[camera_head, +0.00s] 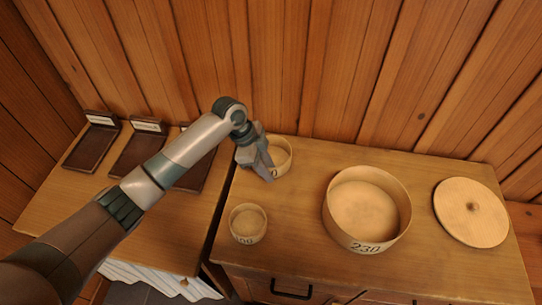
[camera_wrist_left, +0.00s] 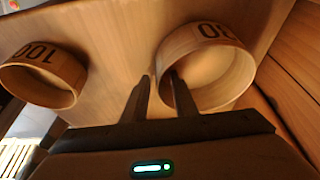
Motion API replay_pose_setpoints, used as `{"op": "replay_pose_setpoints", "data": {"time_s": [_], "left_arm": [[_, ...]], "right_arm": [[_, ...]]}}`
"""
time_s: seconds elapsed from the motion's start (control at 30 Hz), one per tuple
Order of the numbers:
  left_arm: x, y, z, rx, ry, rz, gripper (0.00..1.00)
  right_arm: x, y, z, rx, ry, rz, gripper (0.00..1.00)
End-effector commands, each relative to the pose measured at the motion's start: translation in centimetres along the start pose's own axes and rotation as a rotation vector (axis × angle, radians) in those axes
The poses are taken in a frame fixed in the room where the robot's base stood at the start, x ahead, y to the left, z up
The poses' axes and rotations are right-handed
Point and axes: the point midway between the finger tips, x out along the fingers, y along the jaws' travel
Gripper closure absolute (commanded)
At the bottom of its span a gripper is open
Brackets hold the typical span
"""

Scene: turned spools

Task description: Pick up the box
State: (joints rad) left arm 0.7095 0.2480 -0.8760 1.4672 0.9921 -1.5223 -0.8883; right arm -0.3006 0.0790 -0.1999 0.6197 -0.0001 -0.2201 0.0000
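Several round, pale wooden boxes with printed numbers stand on the wooden cabinet. One open round box (camera_head: 283,165) stands at the back left, partly hidden by my left gripper (camera_head: 268,172). In the left wrist view this box (camera_wrist_left: 238,75) fills the upper right, its number upside down and partly cut. My left gripper (camera_wrist_left: 158,98) is open there, with its fingers apart. One finger overlaps the box's opening and the other lies outside its wall; I cannot tell if either touches it. My right gripper is not in view.
A small box (camera_head: 247,238) stands at the front left, and it also shows in the left wrist view (camera_wrist_left: 62,75). A large box marked 230 (camera_head: 365,246) stands mid-cabinet, with a round lid (camera_head: 470,212) to its right. Dark trays (camera_head: 92,147) lie on the left table.

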Motion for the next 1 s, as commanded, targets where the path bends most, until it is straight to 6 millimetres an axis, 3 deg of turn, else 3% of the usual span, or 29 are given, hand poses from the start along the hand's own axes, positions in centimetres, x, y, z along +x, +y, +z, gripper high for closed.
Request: {"op": "replay_pose_setpoints", "data": {"time_s": [0.5,0.6,1.0], "left_arm": [[0.23,-0.03,0.04,0.000,-0.001,-0.001,0.74],[0.22,-0.03,0.04,0.000,-0.001,-0.001,0.98],[0.18,-0.04,0.02,0.000,-0.001,-0.001,1.00]], "right_arm": [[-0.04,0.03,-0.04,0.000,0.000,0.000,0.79],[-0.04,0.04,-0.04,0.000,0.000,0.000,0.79],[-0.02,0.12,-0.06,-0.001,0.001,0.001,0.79]]}}
